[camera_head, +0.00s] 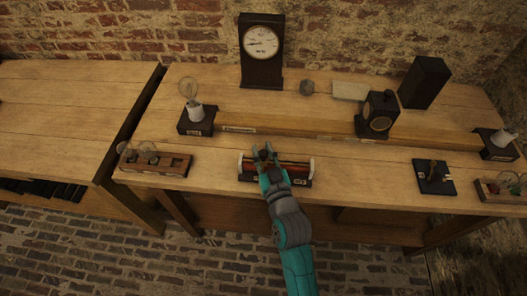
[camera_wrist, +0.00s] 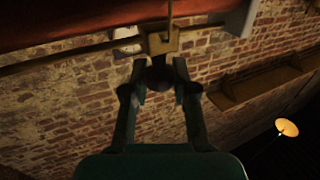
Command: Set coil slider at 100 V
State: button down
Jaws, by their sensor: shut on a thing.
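The coil (camera_head: 294,168) is a reddish cylinder between pale end pieces on a dark base, near the front edge of the bench. In the wrist view its red underside (camera_wrist: 60,22) runs across the top. A brass slider (camera_wrist: 162,40) sits on a thin rod beside the coil, with a dark knob (camera_wrist: 160,75) below it. My gripper (camera_head: 264,152) is at the left part of the coil. In the wrist view my gripper (camera_wrist: 160,88) is shut on the slider's dark knob. A tall black dial meter (camera_head: 262,42) stands at the back; its reading is too small to tell.
A wooden ledge (camera_head: 300,131) crosses the bench behind the coil. A lamp on a black base (camera_head: 196,120) and a wooden block with glass jars (camera_head: 155,162) stand left. A black switch board (camera_head: 434,177) lies right. Bench top beside the coil is clear.

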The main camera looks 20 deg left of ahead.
jog(key=shift+s+a, duration=0.1)
jog(key=shift+a, duration=0.2)
jog(key=c, duration=0.9)
grip_release()
jog(key=shift+a, duration=0.1)
jog(key=v, duration=1.2)
